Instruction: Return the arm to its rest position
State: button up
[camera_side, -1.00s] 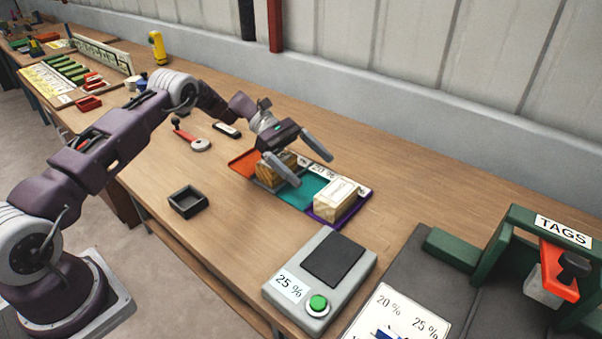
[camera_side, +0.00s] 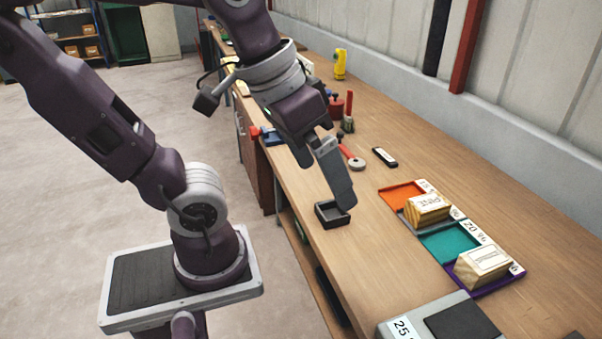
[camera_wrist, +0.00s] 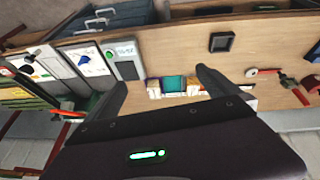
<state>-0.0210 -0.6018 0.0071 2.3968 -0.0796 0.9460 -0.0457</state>
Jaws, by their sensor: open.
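My gripper (camera_side: 328,180) is open and empty, raised above the bench near the small black tray (camera_side: 333,213). Its two fingers stand apart in the wrist view (camera_wrist: 162,78), with nothing between them. A wooden block (camera_side: 428,208) sits on the coloured tray beside the bare orange compartment (camera_side: 402,196). The teal compartment (camera_side: 450,243) is empty. A second wooden block (camera_side: 483,264) rests on the purple compartment (camera_side: 500,284). Both blocks are well to the right of my gripper.
A grey device (camera_side: 405,325) with a dark panel stands at the near end. The wall runs behind; open floor lies left.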

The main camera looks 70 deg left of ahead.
jog(key=shift+s+a+f+m+t+y, duration=0.15)
jog(key=shift+s+a+f+m+t, duration=0.15)
jog(key=shift+s, duration=0.3)
jog(key=shift+s+a+f+m+t+y, duration=0.15)
jog(key=shift+s+a+f+m+t, duration=0.15)
jog(key=shift+s, duration=0.3)
dwell(0.4)
